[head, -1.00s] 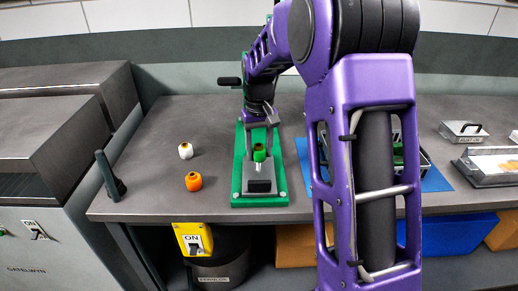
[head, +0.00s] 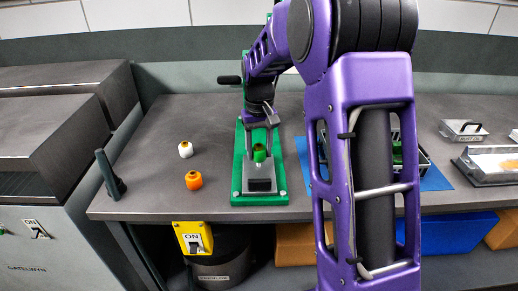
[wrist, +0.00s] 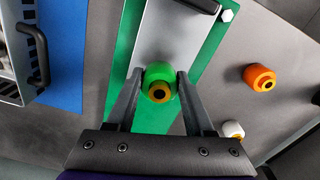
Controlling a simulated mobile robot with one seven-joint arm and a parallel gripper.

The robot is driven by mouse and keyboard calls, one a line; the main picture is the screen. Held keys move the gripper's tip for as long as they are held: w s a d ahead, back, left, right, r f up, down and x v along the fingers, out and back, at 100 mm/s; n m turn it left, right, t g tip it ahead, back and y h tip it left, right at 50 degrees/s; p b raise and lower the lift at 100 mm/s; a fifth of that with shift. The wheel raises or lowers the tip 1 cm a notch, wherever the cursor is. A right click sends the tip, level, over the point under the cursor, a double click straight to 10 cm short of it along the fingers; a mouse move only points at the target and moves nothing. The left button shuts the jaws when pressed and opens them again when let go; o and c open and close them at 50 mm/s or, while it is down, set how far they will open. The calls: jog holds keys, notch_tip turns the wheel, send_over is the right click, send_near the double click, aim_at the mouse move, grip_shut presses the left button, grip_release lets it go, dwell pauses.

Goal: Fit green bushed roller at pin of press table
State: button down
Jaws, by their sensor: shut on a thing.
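The green bushed roller (wrist: 159,80) has a yellow-brown bush with a dark hole at its end. In the wrist view my gripper (wrist: 160,85) is shut on it, one finger on each side. In the head view the green roller (head: 259,153) is between my fingers (head: 259,150), above the grey block of the press table (head: 260,183). The press table has a green base plate (head: 240,190) with bolts at its corners. The pin is not visible; the roller and gripper may hide it. I cannot tell whether the roller is around the pin.
An orange roller (head: 193,180) and a white roller (head: 185,149) stand on the grey bench (head: 150,190), left of the press table. A blue mat (head: 435,180) with a metal rack lies to the right. Lidded metal boxes (head: 463,130) stand farther right.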

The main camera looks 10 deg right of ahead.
jog(key=shift+f+b, duration=0.55)
jog(key=shift+f, duration=0.55)
jog(key=shift+c, duration=1)
grip_release()
notch_tip(320, 180, up, 8)
jog(key=shift+f+p, duration=0.2)
jog(key=shift+p, duration=0.2)
